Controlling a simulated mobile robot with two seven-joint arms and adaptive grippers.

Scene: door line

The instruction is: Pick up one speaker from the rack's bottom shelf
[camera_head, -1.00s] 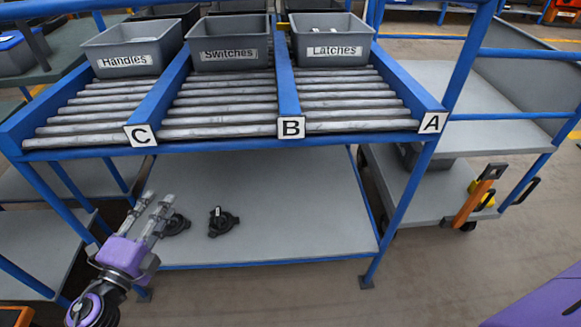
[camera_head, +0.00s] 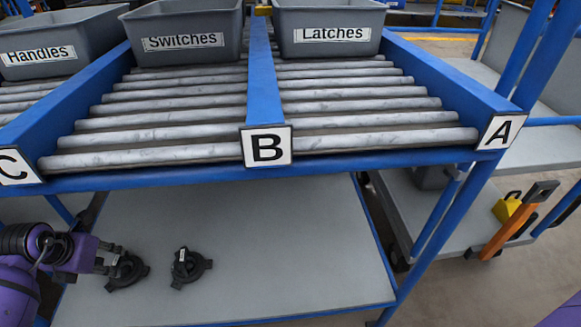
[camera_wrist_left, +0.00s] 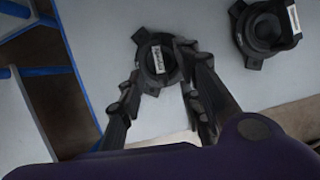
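Two black round speakers with lugs lie on the grey bottom shelf (camera_head: 270,240). The left speaker (camera_head: 125,272) is partly hidden by my left gripper (camera_head: 108,260) in the head view. The other speaker (camera_head: 190,267) lies to its right, clear of the gripper. In the left wrist view my left gripper (camera_wrist_left: 160,75) is open, with its fingers apart and the left speaker (camera_wrist_left: 157,62), bearing a white label, between or just beyond the tips. Contact cannot be told. The other speaker (camera_wrist_left: 266,28) shows at upper right. My right gripper is not in view.
Roller lanes with B (camera_head: 267,146) and A (camera_head: 499,132) signs run above the shelf, carrying bins labelled Switches (camera_head: 185,40) and Latches (camera_head: 330,30). A blue rack post (camera_head: 440,235) stands at right. The shelf's right part is bare.

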